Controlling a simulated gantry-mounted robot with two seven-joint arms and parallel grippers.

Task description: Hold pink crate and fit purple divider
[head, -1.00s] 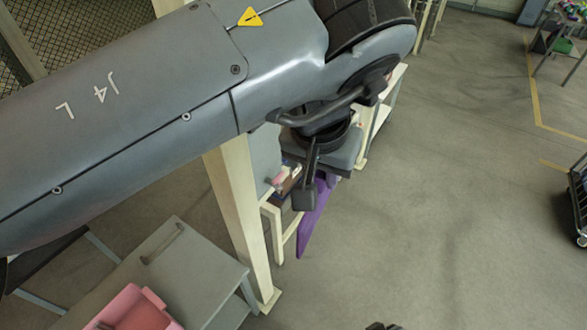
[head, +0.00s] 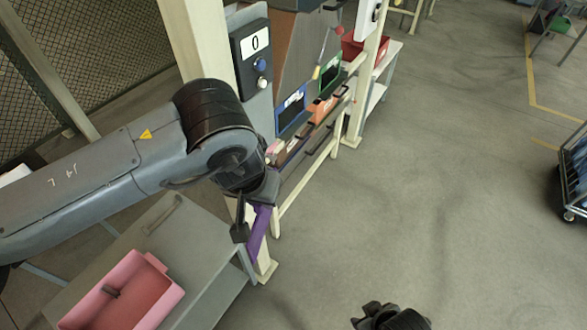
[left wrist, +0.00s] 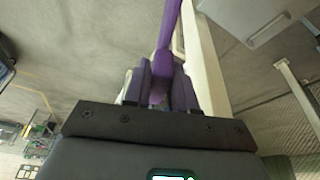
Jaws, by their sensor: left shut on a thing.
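The pink crate (head: 166,288) sits on a grey table at the lower left in the head view, with a small dark thing inside it. My left gripper (head: 246,222) is up and to the right of the crate, beside a cream post. It is shut on the purple divider (head: 259,233), which hangs tilted below it, apart from the crate. In the left wrist view the divider (left wrist: 169,35) runs away from between the fingers (left wrist: 158,88). My right gripper (head: 390,318) shows only as a dark part at the bottom edge; its fingers are not clear.
A cream post (head: 187,45) rises behind my left arm. A rack with a blue bin (head: 292,112), a green bin (head: 328,82) and a red bin (head: 352,48) stands behind.

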